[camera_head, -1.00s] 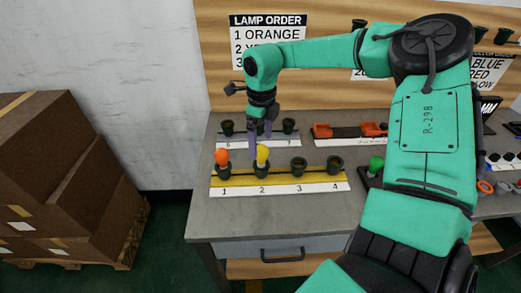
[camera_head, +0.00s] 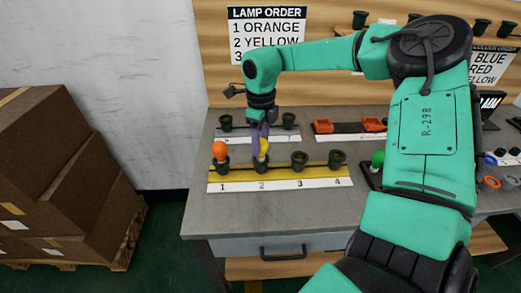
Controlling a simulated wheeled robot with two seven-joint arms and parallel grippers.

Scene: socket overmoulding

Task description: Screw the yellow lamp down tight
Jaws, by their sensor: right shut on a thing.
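The yellow lamp (camera_head: 263,148) stands upright in the dark socket numbered 2 (camera_head: 261,166) on the yellow strip. My right gripper (camera_head: 260,146) points down from above and is shut on the yellow lamp; its purple-grey fingers partly hide the bulb. How deep the lamp sits in the socket cannot be told. An orange lamp (camera_head: 219,150) stands in socket 1 just to the left. Sockets 3 (camera_head: 299,161) and 4 (camera_head: 337,159) are empty. My left gripper is not in view.
A grey strip with more sockets (camera_head: 225,123) lies behind. Red-orange parts (camera_head: 323,126) sit on a dark rack at the back. A green lamp (camera_head: 377,159) stands right of the strip, near my arm. A lamp order sign (camera_head: 266,27) hangs on the wooden panel. The table front is clear.

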